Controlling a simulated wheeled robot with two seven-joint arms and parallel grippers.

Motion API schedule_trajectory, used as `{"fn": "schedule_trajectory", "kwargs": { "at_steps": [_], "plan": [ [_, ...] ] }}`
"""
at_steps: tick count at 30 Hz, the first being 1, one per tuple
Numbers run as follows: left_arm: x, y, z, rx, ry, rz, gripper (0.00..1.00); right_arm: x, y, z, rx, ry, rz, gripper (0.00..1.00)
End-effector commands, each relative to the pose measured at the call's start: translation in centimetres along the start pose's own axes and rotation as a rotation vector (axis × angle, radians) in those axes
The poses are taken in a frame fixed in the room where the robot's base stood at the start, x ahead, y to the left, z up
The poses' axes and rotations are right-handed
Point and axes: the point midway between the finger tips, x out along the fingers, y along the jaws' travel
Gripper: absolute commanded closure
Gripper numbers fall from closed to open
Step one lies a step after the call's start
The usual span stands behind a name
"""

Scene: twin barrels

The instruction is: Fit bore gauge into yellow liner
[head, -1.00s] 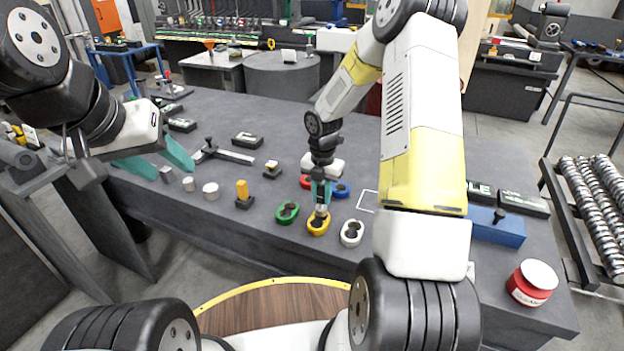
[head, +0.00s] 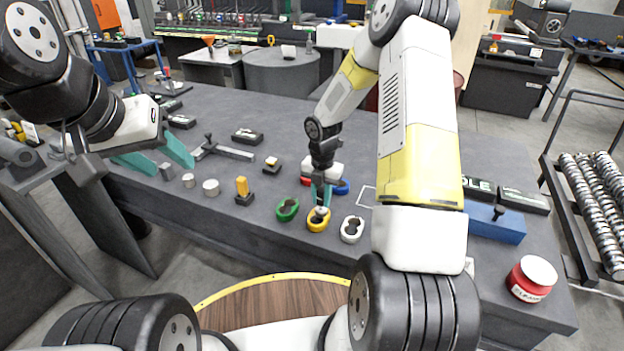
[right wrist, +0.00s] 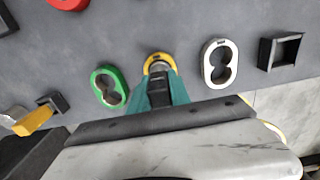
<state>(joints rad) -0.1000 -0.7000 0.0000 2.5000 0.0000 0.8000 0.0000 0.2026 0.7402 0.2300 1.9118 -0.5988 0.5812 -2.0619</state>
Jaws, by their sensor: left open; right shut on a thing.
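The yellow liner (head: 318,222) is an oval block with two joined bores, standing on the grey bench near its front edge; it also shows in the right wrist view (right wrist: 152,58), partly hidden. My right gripper (head: 321,200) is above it, pointing down, its teal fingers shut on the bore gauge (right wrist: 159,68), a small metal cylinder. The gauge's lower end is at the far bore of the liner; I cannot tell how deep it sits. My left gripper (head: 165,158) is open and empty over the bench's left side.
A green liner (head: 287,210) stands close left of the yellow one, a white liner (head: 352,230) close right. Red and blue (head: 342,187) liners stand behind. A yellow-topped block (head: 242,189) and metal cylinders (head: 211,187) lie further left.

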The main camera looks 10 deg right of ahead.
Motion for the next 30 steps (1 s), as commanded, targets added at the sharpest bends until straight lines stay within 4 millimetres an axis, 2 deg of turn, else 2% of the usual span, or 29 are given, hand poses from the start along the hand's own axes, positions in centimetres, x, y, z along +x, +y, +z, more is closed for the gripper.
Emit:
{"fn": "schedule_trajectory", "kwargs": {
  "at_steps": [16, 17, 20, 30],
  "plan": [
    [0.0, 0.0, 0.0, 0.0, 0.0, 0.0, 0.51, 1.4, 0.0, 0.0, 0.0, 0.001, 0.0, 1.0],
    [0.0, 0.0, 0.0, 0.0, 0.0, 0.0, 0.51, 1.3, 0.0, 0.0, 0.0, 0.0, 0.0, 0.71],
    [0.0, 0.0, 0.0, 0.0, 0.0, 0.0, 0.51, 1.3, 0.0, 0.0, 0.0, 0.0, 0.0, 0.51],
    [0.0, 0.0, 0.0, 0.0, 0.0, 0.0, 0.51, 1.1, 0.0, 0.0, 0.0, 0.0, 0.0, 0.51]
  ]
}}
